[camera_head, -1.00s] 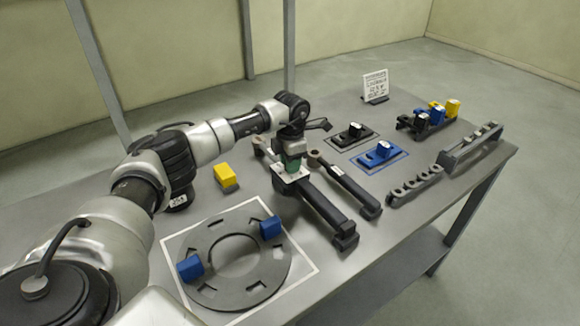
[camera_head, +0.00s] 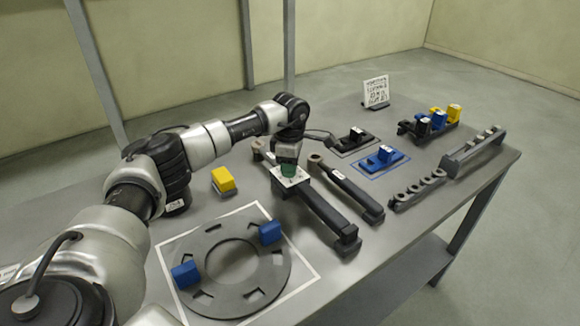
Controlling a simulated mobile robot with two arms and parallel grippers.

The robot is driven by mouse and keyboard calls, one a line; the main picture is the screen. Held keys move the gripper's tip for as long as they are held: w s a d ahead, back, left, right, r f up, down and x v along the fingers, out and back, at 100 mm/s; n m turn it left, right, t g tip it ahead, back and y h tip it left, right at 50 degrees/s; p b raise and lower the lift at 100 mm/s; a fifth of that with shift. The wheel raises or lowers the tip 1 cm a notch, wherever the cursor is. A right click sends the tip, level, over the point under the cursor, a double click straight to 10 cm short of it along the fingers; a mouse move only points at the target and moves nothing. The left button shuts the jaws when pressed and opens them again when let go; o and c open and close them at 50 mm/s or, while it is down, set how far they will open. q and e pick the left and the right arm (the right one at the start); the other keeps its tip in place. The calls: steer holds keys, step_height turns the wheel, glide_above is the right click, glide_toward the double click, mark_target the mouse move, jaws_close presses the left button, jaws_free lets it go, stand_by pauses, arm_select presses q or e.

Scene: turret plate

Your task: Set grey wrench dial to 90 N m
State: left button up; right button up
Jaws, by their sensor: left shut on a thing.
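The wrench in the dark holder (camera_head: 325,212) lies near the middle of the table, its ring-shaped head (camera_head: 259,148) at the far left end. My left gripper (camera_head: 289,178) points straight down over this wrench, at a pale square plate with green just above it. It is shut on what appears to be the wrench's dial. The jaws hide most of the dial, and its scale and setting cannot be read. A second wrench (camera_head: 347,188) with a ring head and dark handle lies just right of it. My right gripper is not in view.
A dark ring plate (camera_head: 278,272) with two blue blocks lies in a white outline at front. A yellow block (camera_head: 223,180) stands left of the wrenches. Black (camera_head: 354,139) and blue (camera_head: 381,160) fixtures, a socket rail (camera_head: 420,188) and a sign (camera_head: 376,91) are right and behind.

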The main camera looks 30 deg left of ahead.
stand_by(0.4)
arm_select(q)
steer(key=o, duration=0.9)
steer(key=shift+r, duration=0.1)
step_height(320, 180, up, 11)
steer(key=shift+f+b, duration=0.15)
steer(key=shift+b, duration=0.7)
